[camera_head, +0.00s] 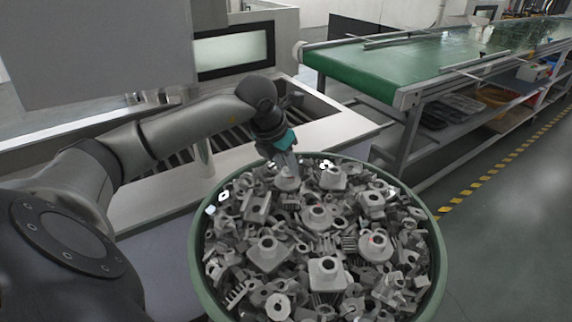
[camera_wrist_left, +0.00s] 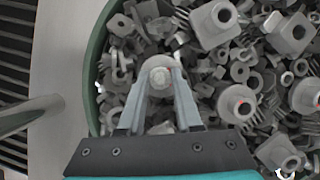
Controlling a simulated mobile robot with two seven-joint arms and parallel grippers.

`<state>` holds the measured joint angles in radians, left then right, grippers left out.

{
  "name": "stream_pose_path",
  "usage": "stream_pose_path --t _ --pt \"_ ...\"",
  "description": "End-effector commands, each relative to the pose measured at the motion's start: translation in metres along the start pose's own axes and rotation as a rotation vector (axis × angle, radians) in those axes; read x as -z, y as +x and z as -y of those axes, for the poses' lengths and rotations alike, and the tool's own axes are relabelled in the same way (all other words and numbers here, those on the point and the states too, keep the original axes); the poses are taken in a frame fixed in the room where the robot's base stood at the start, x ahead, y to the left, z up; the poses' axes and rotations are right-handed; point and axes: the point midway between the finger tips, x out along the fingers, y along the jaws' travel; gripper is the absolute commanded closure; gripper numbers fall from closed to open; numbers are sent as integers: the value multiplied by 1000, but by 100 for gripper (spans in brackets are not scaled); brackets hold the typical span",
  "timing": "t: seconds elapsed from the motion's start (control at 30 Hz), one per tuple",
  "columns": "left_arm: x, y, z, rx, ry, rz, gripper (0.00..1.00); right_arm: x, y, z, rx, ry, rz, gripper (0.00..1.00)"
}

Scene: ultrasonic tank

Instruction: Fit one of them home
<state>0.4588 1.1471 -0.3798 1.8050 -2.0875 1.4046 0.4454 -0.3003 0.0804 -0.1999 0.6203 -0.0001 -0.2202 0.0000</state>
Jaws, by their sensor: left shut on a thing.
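A large round bin with a green rim (camera_head: 441,250) is heaped with grey metal parts, among them square-based flanged pieces (camera_head: 326,271) and round flanged pieces (camera_head: 375,245). My left gripper (camera_head: 287,170) reaches down at the bin's far side and is shut on a round grey part (camera_head: 287,183). In the left wrist view the two fingers (camera_wrist_left: 160,85) close around this part's upright neck (camera_wrist_left: 160,76), with its round flange below. The part is among or just over the heap; I cannot tell whether it is lifted clear. My right gripper is in neither view.
A green conveyor table (camera_head: 390,70) stands back right.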

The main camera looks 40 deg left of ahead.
Motion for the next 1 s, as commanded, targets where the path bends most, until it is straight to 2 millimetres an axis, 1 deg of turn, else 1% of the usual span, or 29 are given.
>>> stream_pose_path --t 0.03,0.37,0.4,0.6,0.7,0.9,1.0 --pt "3 3 1 1 1 -8 100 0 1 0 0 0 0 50" --pt "4 3 1 2 1 -11 100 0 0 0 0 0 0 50" --pt "4 3 1 2 1 -12 63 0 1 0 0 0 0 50" --pt "4 4 1 2 1 -13 41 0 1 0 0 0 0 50" --pt "5 4 2 3 2 -14 32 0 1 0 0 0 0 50" --pt "5 4 2 4 2 -16 32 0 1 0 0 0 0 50" --pt "5 1 2 4 3 -15 32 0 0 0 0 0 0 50"
